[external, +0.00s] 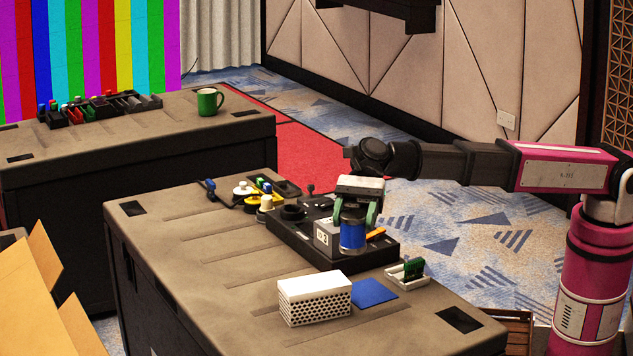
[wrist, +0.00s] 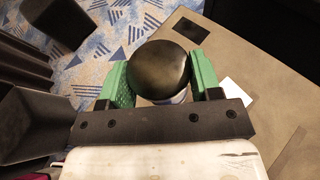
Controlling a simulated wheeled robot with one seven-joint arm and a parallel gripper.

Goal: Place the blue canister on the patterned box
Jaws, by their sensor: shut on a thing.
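The blue canister (external: 352,237) is a short blue cylinder with pale bands. It is between the green fingers of my gripper (external: 356,212), upright in the external view. In the wrist view its dark round top (wrist: 160,66) sits between the two green fingers of my gripper (wrist: 160,82), which touch or nearly touch its sides. I cannot tell whether it is lifted clear of the black tray behind it. The patterned box (external: 314,300) is white with dark holes on its sides and a plain top. It stands near the front of the table, left of and nearer than the canister.
A black tray (external: 292,236) with parts lies behind the canister. A flat blue square (external: 375,292) lies right of the patterned box, and a small white holder with a green part (external: 408,272) stands behind it. The table (external: 190,275) is bare at the left.

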